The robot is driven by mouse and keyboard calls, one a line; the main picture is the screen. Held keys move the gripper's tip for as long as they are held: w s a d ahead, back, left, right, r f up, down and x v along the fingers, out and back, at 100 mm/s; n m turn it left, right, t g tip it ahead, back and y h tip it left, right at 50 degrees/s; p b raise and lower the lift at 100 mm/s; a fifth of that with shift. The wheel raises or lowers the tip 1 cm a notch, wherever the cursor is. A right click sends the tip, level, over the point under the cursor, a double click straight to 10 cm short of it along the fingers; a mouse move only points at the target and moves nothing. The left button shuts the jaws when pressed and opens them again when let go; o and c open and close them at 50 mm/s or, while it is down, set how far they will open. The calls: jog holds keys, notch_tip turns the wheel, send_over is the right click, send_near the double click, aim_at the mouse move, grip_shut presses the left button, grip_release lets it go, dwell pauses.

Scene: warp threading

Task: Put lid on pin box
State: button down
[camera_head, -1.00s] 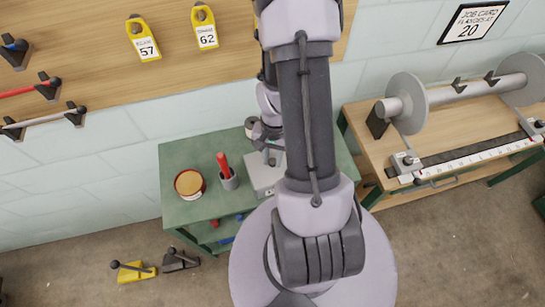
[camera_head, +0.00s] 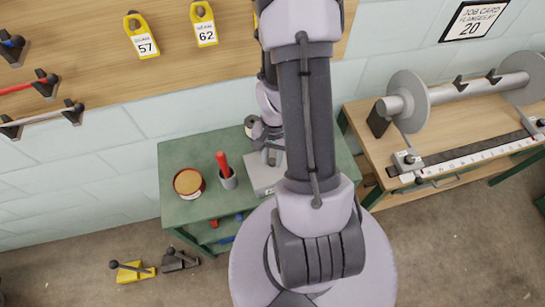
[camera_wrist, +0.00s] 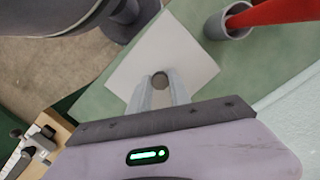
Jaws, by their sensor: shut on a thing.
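In the wrist view my gripper (camera_wrist: 160,84) is shut on a small dark round knob (camera_wrist: 160,80) in the middle of a pale square plate, which looks like the lid (camera_wrist: 187,60). The plate fills the space below the fingers and hides whatever is under it. In the head view a light grey box (camera_head: 262,181) with a small label on its front stands on the green table (camera_head: 182,152). My gripper is just above this box, partly hidden by my own arm. I cannot tell whether the lid and the box touch.
A grey cup (camera_head: 229,181) with a red-handled tool and a round tin (camera_head: 188,183) stand left of the box. A wooden bench (camera_head: 375,158) with a roller stands to the right. The table's left part has free room.

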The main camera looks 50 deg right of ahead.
jog(key=c, duration=0.6)
grip_release()
jog(key=shift+c, duration=0.2)
notch_tip(320, 180, up, 7)
jog(key=p, duration=0.5)
jog(key=shift+r+p, duration=0.1)
jog(key=shift+p, duration=0.2)
grip_shut()
dwell(0.6)
jog(key=shift+f, duration=0.2)
dwell(0.5)
